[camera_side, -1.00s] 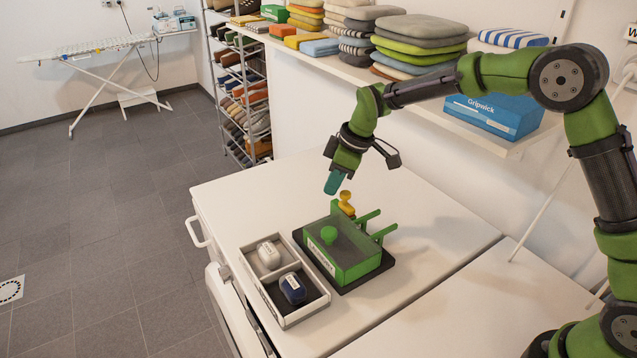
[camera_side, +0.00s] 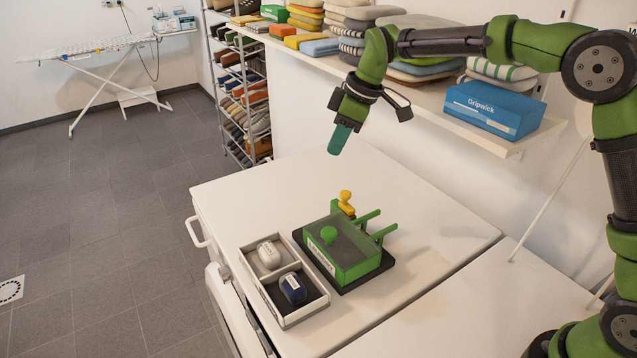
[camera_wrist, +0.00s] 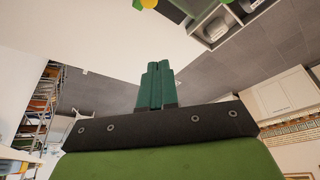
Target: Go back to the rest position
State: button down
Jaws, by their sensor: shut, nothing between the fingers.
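My gripper (camera_side: 339,139) is shut and empty. It hangs in the air above the white work surface, up and behind the green box, touching nothing. In the wrist view its teal fingers (camera_wrist: 155,86) are pressed together. The green box (camera_side: 343,248) with a dark see-through lid and a green knob sits on a dark base. A yellow-knobbed part (camera_side: 346,202) stands at its back, beside green prongs (camera_side: 366,218). A divided tray (camera_side: 300,317) stands left of the box, with a white item (camera_side: 269,254) and a dark blue item (camera_side: 293,288) in separate compartments.
A shelf with folded textiles and a blue Gripwick box (camera_side: 492,110) runs along the wall behind my arm. A shoe rack (camera_side: 245,105) and an ironing board (camera_side: 95,47) stand further back. The white surface (camera_side: 430,225) right of the green box is clear.

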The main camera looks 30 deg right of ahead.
jog(key=s+d+r+m+t, duration=0.1)
jog(key=s+m, duration=0.3)
jog(key=s, duration=0.5)
jog(key=s+d+r+m+t, duration=0.1)
jog(key=s+d+m+t, duration=0.1)
jog(key=s, duration=0.8)
jog(key=s+d+r+m+t, duration=0.1)
jog(key=s+d+m, duration=0.3)
jog(key=s+m, duration=0.3)
jog(key=s, duration=0.3)
jog(key=shift+h, duration=0.4)
